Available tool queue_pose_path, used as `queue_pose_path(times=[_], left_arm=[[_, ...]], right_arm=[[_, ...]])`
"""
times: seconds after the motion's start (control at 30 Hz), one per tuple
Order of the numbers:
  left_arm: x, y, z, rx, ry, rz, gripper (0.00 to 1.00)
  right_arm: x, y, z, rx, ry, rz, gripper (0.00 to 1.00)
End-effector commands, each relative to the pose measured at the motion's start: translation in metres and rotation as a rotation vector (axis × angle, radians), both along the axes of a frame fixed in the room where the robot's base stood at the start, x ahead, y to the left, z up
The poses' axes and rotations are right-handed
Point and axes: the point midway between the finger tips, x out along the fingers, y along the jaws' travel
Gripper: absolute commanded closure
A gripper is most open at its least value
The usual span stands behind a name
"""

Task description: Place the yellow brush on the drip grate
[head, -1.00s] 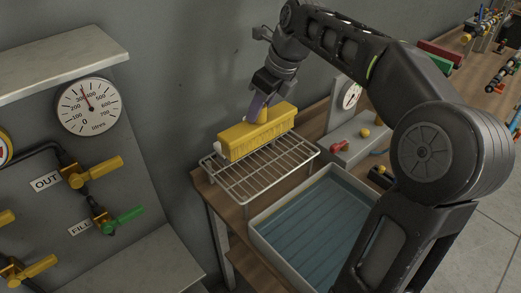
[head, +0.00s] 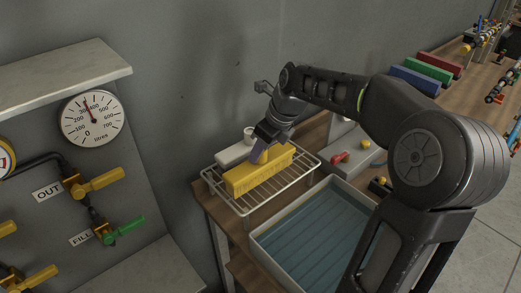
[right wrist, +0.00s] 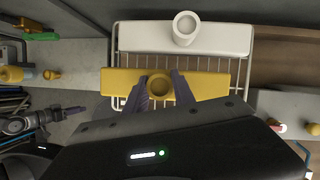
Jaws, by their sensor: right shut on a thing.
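The yellow brush (head: 258,172) is a long block with a round knob on top. It is at the drip grate (head: 239,204), a wire rack on the wooden bench, and looks low on or just over its wires. My right gripper (head: 264,149) is shut on the brush's knob. In the right wrist view the fingers (right wrist: 160,88) close on both sides of the knob of the yellow brush (right wrist: 120,82). A white brush (head: 235,152) with a similar knob lies behind it on the grate; it also shows in the right wrist view (right wrist: 145,38).
A blue-bottomed tray (head: 318,232) stands in front of the grate. A grey box with a red knob (head: 340,157) is to the right. Blue, green and red blocks (head: 420,78) lie farther back. A valve panel (head: 90,150) stands at left.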

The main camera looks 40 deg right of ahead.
Motion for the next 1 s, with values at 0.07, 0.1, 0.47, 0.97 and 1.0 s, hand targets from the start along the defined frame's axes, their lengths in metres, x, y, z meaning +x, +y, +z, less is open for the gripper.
queue_pose_path(times=[0.07, 0.1, 0.47, 0.97, 1.0], left_arm=[[-0.0001, 0.0001, 0.0006, 0.000, 0.000, 0.000, 0.64], [-0.0001, 0.0000, 0.0004, 0.000, 0.000, 0.000, 0.64], [0.0000, 0.0000, -0.0009, 0.000, 0.000, 0.000, 0.64], [0.0001, 0.0000, 0.0000, 0.000, 0.000, 0.000, 0.64], [0.0000, 0.0000, 0.0009, 0.000, 0.000, 0.000, 0.64]], right_arm=[[0.0000, 0.0001, -0.0032, 0.000, -0.001, 0.000, 1.00], [0.0001, 0.0000, -0.0034, -0.001, -0.001, 0.001, 1.00], [0.0001, -0.0001, -0.0064, 0.000, -0.001, 0.000, 0.65], [0.0000, 0.0000, -0.0048, 0.000, -0.001, 0.000, 0.48], [0.0000, 0.0000, -0.0029, 0.000, -0.001, 0.000, 0.48]])
